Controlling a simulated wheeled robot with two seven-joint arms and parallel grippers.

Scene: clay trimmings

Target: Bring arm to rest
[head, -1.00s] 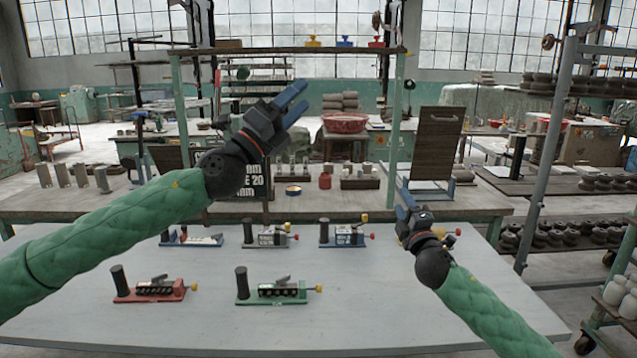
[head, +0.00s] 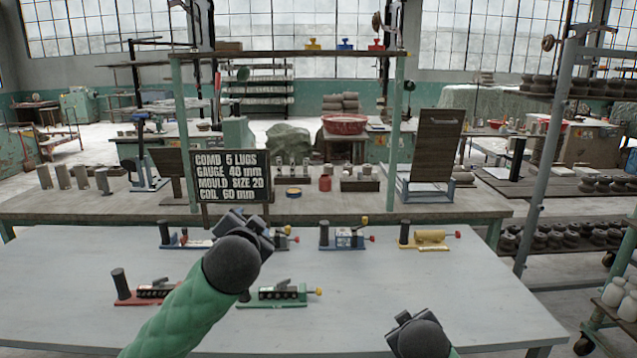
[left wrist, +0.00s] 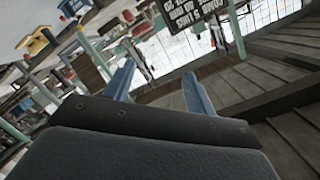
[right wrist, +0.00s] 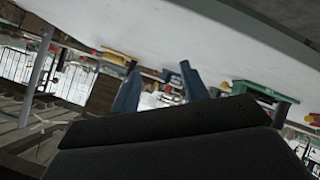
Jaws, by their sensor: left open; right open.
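My left gripper (head: 262,222) is over the middle of the grey table in the head view, seen from behind its wrist. In the left wrist view its two blue fingers (left wrist: 158,88) are apart with nothing between them. My right gripper (head: 405,318) is low over the table's front right part; its fingers are hidden in the head view. In the right wrist view its fingers (right wrist: 158,88) are apart and empty. Neither gripper touches a thing that I can see.
The grey table (head: 400,285) carries a red-based fixture (head: 135,300), a green-based fixture (head: 290,303), a blue-based fixture (head: 325,245) and a yellow fixture (head: 430,246). A black sign (head: 230,175) stands on the wooden bench (head: 440,203) behind. A metal rack post (head: 540,170) stands at right.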

